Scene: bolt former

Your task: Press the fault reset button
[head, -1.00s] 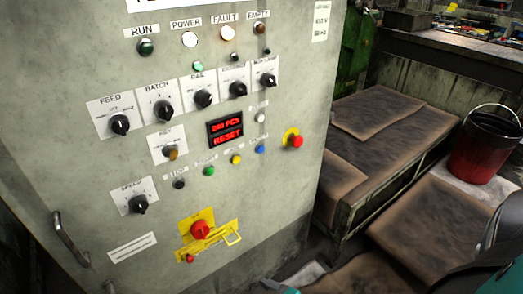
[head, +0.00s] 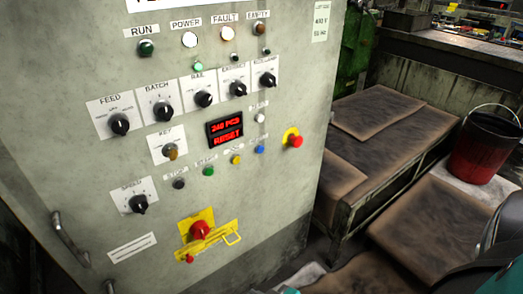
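A grey control cabinet (head: 110,60) fills the left and middle of the head view. A lit white lamp (head: 228,33) sits under the FAULT label. A red-lit display (head: 226,131) reads about "240 PCS" and "RESET". Around it are small buttons: white (head: 260,118), blue (head: 260,149), yellow (head: 236,160), green (head: 208,171) and black (head: 179,184). Their small labels are too blurred to read surely, so I cannot tell which is the fault reset button. Neither gripper shows, and nothing covers the buttons.
A red emergency button (head: 295,141) on yellow sits right of the display. A red rotary switch (head: 200,230) is low on the panel, and a handle (head: 70,238) at lower left. Right of the cabinet are a low padded bench (head: 385,150) and a red bucket (head: 481,150).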

